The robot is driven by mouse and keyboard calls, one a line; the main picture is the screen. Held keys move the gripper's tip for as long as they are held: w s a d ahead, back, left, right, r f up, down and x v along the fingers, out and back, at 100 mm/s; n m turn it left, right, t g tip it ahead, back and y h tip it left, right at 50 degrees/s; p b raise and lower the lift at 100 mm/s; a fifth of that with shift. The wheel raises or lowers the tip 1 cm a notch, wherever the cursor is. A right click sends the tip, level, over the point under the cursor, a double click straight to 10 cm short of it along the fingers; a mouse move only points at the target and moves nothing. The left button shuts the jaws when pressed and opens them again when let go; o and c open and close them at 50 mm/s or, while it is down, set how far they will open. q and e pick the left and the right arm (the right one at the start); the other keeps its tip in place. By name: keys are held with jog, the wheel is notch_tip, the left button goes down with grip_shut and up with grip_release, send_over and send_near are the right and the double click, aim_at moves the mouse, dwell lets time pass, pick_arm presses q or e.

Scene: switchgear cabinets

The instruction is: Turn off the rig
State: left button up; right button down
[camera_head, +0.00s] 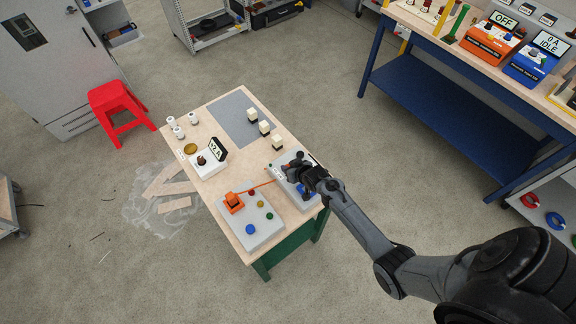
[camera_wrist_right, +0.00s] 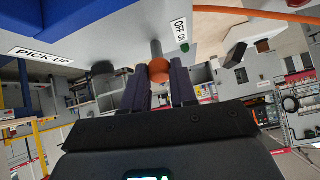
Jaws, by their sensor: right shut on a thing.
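In the wrist view the rig is a grey panel (camera_wrist_right: 120,30) with an "OFF ON" label (camera_wrist_right: 180,29) and a small green lamp (camera_wrist_right: 185,48). A toggle lever with a grey stem and orange tip (camera_wrist_right: 159,70) sticks out near the label. My right gripper (camera_wrist_right: 160,82) is shut on the lever's tip, a finger on each side. I cannot tell which marking the lever points to. In the head view my right gripper (camera_head: 297,172) is over the grey rig box (camera_head: 289,187) at the table's right edge and hides the lever. My left gripper is not in view.
An orange cable (camera_head: 262,185) runs from the rig to an orange plug on a grey box with coloured buttons (camera_head: 250,222). The small table (camera_head: 205,115) also holds a "V2.0" display (camera_head: 217,149) and white-topped blocks. A blue bench (camera_head: 440,100) stands at the right, a red stool (camera_head: 115,103) at the left.

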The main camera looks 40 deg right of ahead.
jog(key=shift+s+t, duration=0.1)
jog(key=shift+t, duration=0.2)
jog(key=c, duration=0.9)
grip_release()
jog(key=shift+s, duration=0.1)
jog(key=v, duration=1)
jog(key=shift+s+r, duration=0.15)
jog(key=shift+r, duration=0.05)
